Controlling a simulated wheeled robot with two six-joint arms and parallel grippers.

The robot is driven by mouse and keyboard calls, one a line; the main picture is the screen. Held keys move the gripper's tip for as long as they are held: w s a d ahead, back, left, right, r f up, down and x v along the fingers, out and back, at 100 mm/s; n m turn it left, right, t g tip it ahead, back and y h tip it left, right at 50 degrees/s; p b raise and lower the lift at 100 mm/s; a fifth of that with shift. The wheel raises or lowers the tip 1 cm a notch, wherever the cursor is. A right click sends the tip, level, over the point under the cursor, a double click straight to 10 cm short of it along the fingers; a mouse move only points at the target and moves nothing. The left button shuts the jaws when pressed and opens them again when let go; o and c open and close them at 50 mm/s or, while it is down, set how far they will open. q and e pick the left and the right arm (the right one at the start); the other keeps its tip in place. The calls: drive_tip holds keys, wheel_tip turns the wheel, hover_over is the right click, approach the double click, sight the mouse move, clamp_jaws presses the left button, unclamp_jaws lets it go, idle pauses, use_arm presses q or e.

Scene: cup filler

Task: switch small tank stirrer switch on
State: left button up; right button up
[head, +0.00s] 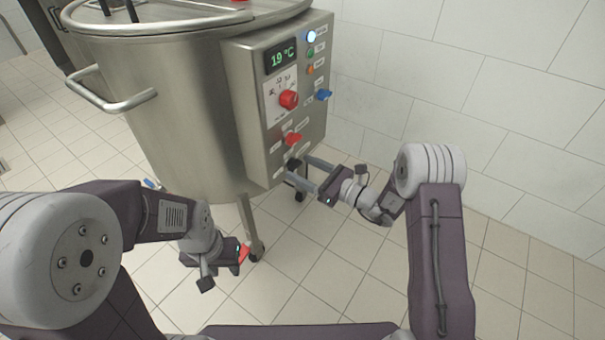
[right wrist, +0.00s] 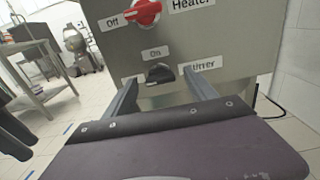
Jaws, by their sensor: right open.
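The stirrer switch (right wrist: 159,73) is a small black knob low on the tank's control panel (head: 252,120). In the right wrist view it has an "On" label above it and a partly covered label ending in "irrer" to its right. Which way it points is hard to tell. My right gripper (head: 299,170) is open, with its two fingers at the panel's lower part; in the right wrist view (right wrist: 160,85) the knob shows between them. Contact cannot be told. My left gripper (head: 222,268) hangs low at the left, away from the panel; its jaws are unclear.
A red heater switch (right wrist: 143,12) sits just above the stirrer switch. The panel also has a large red knob (head: 289,99), a blue switch (head: 324,95) and a 19 °C display (head: 282,56). The steel tank (head: 185,110) stands on wheeled legs. Tiled floor (head: 330,270) is clear in front.

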drive_tip(key=shift+w+a, duration=0.2)
drive_tip(key=shift+a, duration=0.05)
drive_tip(key=c, duration=1.4)
drive_tip(key=shift+r+m+p, duration=0.2)
drive_tip(key=shift+m+p, duration=0.2)
drive_tip(key=shift+p, duration=0.3)
drive_tip(key=m+p, duration=0.6)
drive_tip(key=shift+d+m+p, duration=0.1)
drive_tip(key=shift+m+p, duration=0.75)
drive_tip(key=shift+m, duration=0.05)
drive_tip(key=m+p, duration=0.3)
drive_tip(key=m, duration=0.1)
drive_tip(key=shift+w+f, duration=0.1)
drive_tip(key=shift+f, duration=0.1)
drive_tip(key=m+p, duration=0.1)
drive_tip(key=m, duration=0.4)
drive_tip(key=shift+f+p, duration=0.2)
drive_tip(key=shift+p, duration=0.15)
drive_tip(key=shift+m, duration=0.3)
